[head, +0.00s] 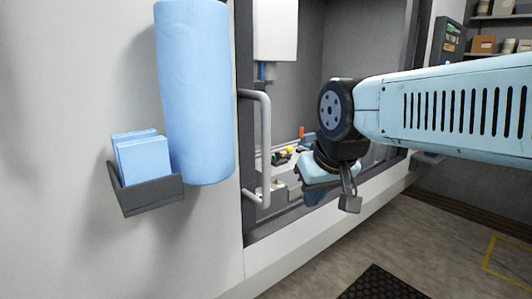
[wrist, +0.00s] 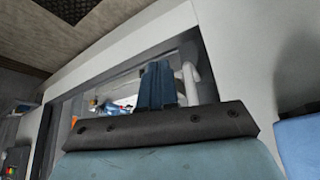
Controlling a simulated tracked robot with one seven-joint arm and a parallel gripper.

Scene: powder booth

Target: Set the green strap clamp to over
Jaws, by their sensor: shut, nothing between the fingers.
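My gripper (head: 350,201) hangs in front of the booth opening in the head view, below the dark wrist joint. Its fingers are together and empty, and they also show in the wrist view (wrist: 157,85). I cannot make out the green strap clamp for certain in either view. Small coloured parts (head: 284,154), among them yellow and dark ones, sit inside the booth to the left of my gripper. They are too small to tell apart, and my arm hides part of the booth interior.
A grey door handle (head: 264,150) stands out at the opening's left edge. A blue roll (head: 195,90) and a dark holder (head: 150,195) with blue cloths are on the wall at left. A dark mat (head: 382,284) lies on the floor. Shelves stand at far right.

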